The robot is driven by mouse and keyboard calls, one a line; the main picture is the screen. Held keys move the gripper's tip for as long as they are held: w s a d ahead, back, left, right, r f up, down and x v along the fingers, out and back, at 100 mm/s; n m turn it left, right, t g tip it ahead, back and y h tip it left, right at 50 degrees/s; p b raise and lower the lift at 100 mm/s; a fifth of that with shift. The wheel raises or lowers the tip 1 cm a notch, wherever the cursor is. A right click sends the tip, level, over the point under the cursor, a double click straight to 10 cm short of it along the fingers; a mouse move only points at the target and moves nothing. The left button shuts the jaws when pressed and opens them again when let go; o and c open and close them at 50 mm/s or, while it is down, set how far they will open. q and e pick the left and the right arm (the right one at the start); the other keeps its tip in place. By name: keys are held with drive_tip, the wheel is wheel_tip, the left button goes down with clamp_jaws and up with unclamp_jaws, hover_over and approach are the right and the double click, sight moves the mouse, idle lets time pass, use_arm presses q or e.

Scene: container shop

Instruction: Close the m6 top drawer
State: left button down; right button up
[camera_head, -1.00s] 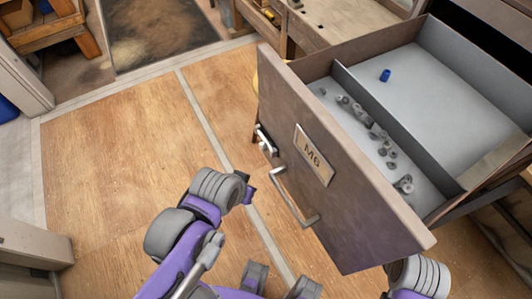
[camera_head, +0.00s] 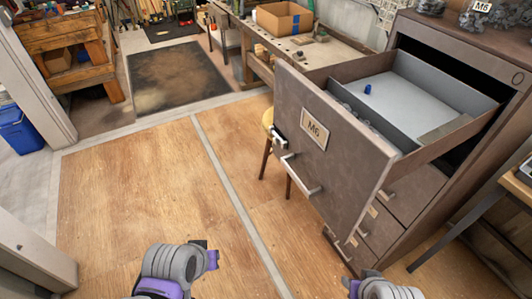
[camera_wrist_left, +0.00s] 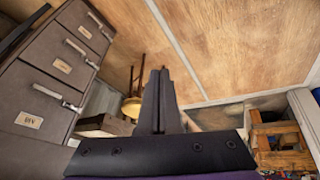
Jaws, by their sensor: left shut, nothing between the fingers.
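The M6 top drawer (camera_head: 350,180) is pulled well out of the grey-brown cabinet (camera_head: 465,90). Its front carries an M6 label (camera_head: 315,130) and a bar handle (camera_head: 301,175). A small blue piece (camera_head: 367,88) lies inside, beyond a divider. My left gripper (camera_head: 210,256) is low in the head view, left of the drawer front and apart from it. In the left wrist view its fingers (camera_wrist_left: 158,100) are together and empty. My right arm is at the bottom edge, below the drawer; its gripper (camera_head: 349,283) is mostly cut off and its fingers are unclear.
Lower drawers (camera_head: 415,190) of the cabinet look closed. A yellow stool (camera_head: 268,118) stands behind the drawer front. A workbench (camera_head: 335,58) with a cardboard box (camera_head: 284,18) is behind. Wooden floor (camera_head: 140,190) is clear to the left. A table (camera_head: 515,185) stands at right.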

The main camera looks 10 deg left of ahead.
use_arm(q)
drive_tip(key=w+d+r+n+h+p, duration=0.1)
drive_tip(key=w+d+r+n+h, duration=0.1)
drive_tip(key=w+r+n, duration=0.5)
drive_tip(key=w+d+r+n+h+p, duration=0.1)
drive_tip(key=w+r+n+h+p, duration=0.15)
drive_tip(key=r+n, duration=0.75)
drive_tip(key=w+d+r+n+h, duration=0.2)
drive_tip(key=w+r+n, duration=0.4)
drive_tip(key=r, duration=0.5)
drive_tip(key=x, duration=0.4)
drive_tip(key=d+r+x, duration=0.1)
drive_tip(key=x, duration=0.2)
drive_tip(key=p+x, duration=0.1)
drive_tip(key=x, duration=0.3)
drive_tip(key=shift+w+d+r, duration=0.1)
drive_tip(key=shift+w+d, duration=0.3)
drive_tip(key=shift+d, duration=0.1)
drive_tip(key=shift+w+d, duration=0.35)
drive_tip(key=shift+d, duration=0.05)
use_arm(e)
wheel_tip(320, 180, up, 6)
drive_tip(key=w, duration=0.3)
